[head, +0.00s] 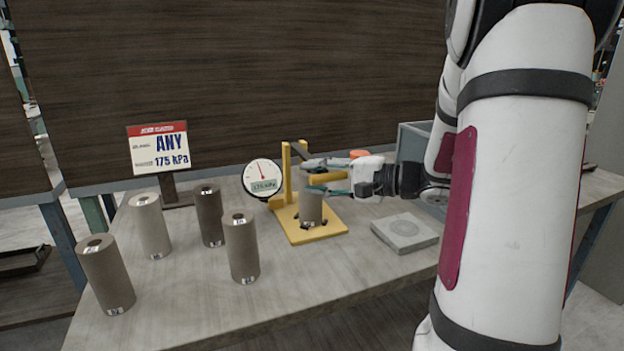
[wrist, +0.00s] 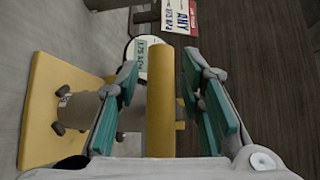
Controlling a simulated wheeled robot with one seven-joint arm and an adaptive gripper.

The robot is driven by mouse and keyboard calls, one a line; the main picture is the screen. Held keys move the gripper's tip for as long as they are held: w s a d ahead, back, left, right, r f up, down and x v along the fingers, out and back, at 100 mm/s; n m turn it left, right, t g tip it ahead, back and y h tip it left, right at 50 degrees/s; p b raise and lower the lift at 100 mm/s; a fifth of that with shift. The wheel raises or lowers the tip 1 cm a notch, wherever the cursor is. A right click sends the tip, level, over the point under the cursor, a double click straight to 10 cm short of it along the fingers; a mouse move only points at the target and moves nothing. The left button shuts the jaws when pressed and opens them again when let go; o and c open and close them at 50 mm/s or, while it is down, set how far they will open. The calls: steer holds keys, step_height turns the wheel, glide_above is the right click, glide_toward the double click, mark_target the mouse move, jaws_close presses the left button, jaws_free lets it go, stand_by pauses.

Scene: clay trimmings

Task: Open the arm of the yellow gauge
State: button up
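The yellow gauge stands on the table with a flat yellow base (head: 322,230), an upright post (head: 286,172) and a round dial (head: 262,176). Its yellow arm (head: 326,176) extends out over a grey clay cylinder (head: 310,208) that stands on the base. In the wrist view the yellow arm (wrist: 161,100) lies between my teal fingers, with gaps visible on both sides. The cylinder shows partly behind the left finger (wrist: 88,108). My gripper (head: 328,176) is open around the arm, one finger above and one below. Contact is not visible.
Several clay cylinders, one of them here (head: 241,248), stand left of the gauge. A sign (head: 158,148) stands behind them. A grey square plate (head: 404,232) lies to the right, with a grey bin (head: 412,142) behind. The front middle of the table is clear.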

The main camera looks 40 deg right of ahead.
steer(key=shift+w+a, duration=0.3)
steer(key=shift+w, duration=0.15)
steer(key=shift+f, duration=0.1)
jaws_close()
